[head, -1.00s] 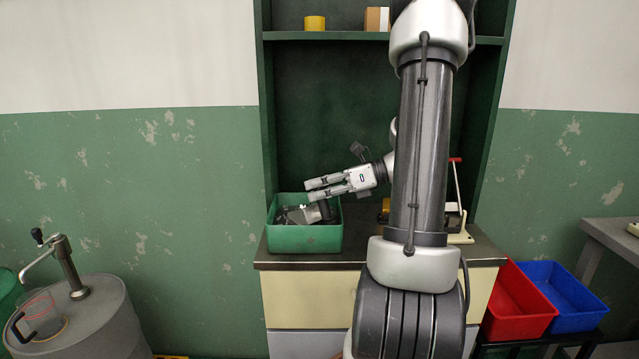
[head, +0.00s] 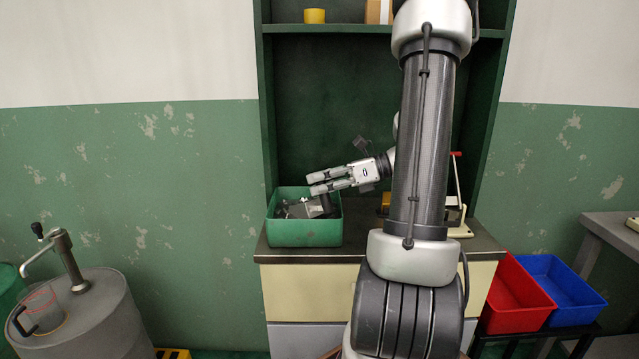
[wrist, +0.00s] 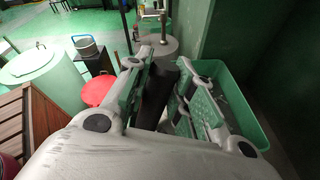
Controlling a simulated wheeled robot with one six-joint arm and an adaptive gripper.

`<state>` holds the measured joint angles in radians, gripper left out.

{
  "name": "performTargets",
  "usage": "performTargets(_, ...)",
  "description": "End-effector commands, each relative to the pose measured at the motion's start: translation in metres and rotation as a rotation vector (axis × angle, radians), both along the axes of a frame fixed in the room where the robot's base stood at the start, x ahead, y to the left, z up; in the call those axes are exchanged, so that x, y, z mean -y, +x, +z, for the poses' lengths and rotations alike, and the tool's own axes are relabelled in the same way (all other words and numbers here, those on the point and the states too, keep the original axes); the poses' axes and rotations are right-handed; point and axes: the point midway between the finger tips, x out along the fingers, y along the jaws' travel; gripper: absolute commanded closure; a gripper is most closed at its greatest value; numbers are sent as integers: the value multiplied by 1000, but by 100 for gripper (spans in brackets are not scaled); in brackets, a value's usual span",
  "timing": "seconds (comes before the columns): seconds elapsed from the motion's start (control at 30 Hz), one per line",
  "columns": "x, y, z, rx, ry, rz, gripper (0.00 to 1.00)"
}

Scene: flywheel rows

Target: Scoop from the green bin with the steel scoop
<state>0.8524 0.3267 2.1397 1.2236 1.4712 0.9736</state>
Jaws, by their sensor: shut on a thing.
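The green bin (head: 304,235) stands on the left of the dark worktop, with dark loose pieces in it. It also shows in the wrist view (wrist: 246,108), to the right of the fingers. My gripper (head: 318,184) reaches in from the right over the bin, its fingers pointing left. In the wrist view my gripper (wrist: 165,72) is shut on the dark handle (wrist: 158,94) of the steel scoop. The scoop's grey metal body (head: 312,208) sits inside the bin among the pieces, just below the fingers. Its lower edge is hidden by the bin's front wall.
A yellow tin (head: 314,16) stands on the shelf above. A device with a red-tipped lever (head: 457,178) stands on the worktop, partly behind my arm. Red (head: 516,298) and blue (head: 560,290) bins are at the lower right. A drum with a pump (head: 86,310) is at the left.

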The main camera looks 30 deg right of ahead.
Motion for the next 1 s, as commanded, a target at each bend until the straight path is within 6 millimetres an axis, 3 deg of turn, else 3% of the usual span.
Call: performTargets(1.0,0,1,67,4,-1,1,100)
